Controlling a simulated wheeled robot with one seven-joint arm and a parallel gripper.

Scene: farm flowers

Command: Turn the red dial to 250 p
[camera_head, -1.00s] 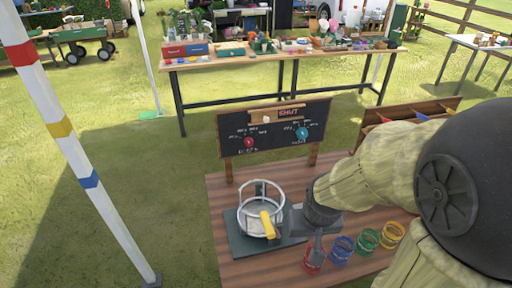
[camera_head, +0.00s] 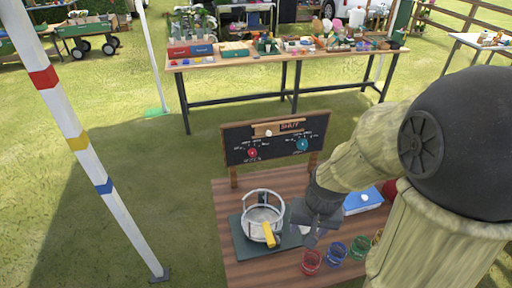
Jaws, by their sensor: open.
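The red dial (camera_head: 252,153) is on the left half of a dark board (camera_head: 276,140) that stands upright at the far edge of the wooden table. Small marks ring the dial, too small to read. A blue dial (camera_head: 302,145) is on the right half of the board. My gripper (camera_head: 309,240) is open and empty, pointing down over the table between the round metal-framed vessel and the red cup. It is nearer to me than the board and well apart from the red dial.
A round metal-framed vessel with a yellow handle (camera_head: 268,236) stands on a dark base (camera_head: 240,240). Red (camera_head: 311,262), blue (camera_head: 337,251) and green (camera_head: 360,248) cups line the right front. A blue box (camera_head: 362,201) lies behind my arm. The table strip before the board is clear.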

